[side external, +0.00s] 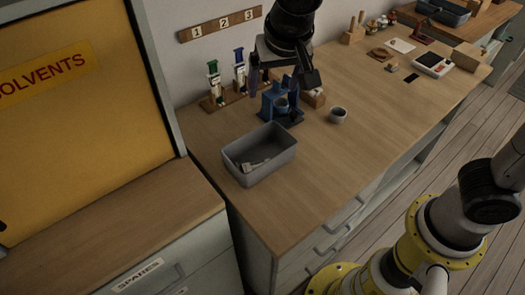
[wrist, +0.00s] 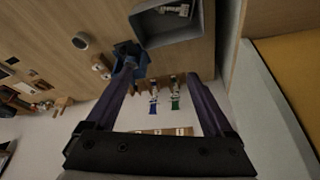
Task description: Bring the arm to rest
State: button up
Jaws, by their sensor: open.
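My gripper (side external: 282,84) hangs above the back of the wooden bench, fingers pointing down. In the wrist view my gripper (wrist: 161,72) has its two dark purple fingers wide apart with nothing held between them. Below it in the side view is a blue stand (side external: 269,105), which also shows near the left finger in the wrist view (wrist: 128,52). The gripper seems clear of the stand, though the exact gap is hard to tell. Part of the bench behind the gripper is hidden in the side view.
A grey bin (side external: 245,178) holding small pale pieces stands at the bench's near end. Syringe-like items with green (side external: 213,68) and blue (side external: 238,56) tops stand in a wooden rack. A small grey cup (side external: 338,115) sits right of the stand. The bench's middle is clear.

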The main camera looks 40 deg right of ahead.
jog(key=s+d+r+m, duration=0.1)
jog(key=s+d+r, duration=0.15)
jog(key=d, duration=0.25)
jog(key=s+d+r+m+t, duration=0.1)
jog(key=s+d+r, duration=0.15)
jog(key=d, duration=0.25)
jog(key=s+d+r+m, duration=0.1)
jog(key=s+d+r, duration=0.1)
jog(key=s+d, duration=0.3)
jog(key=s+d+f+n+y, duration=0.1)
jog(key=s+d+f+n, duration=0.1)
jog(key=s+f+n, duration=0.5)
jog(key=s, duration=0.4)
jog(key=shift+s+f+n+y, duration=0.15)
jog(key=shift+s+n+y, duration=0.15)
jog(key=shift+s+y, duration=0.1)
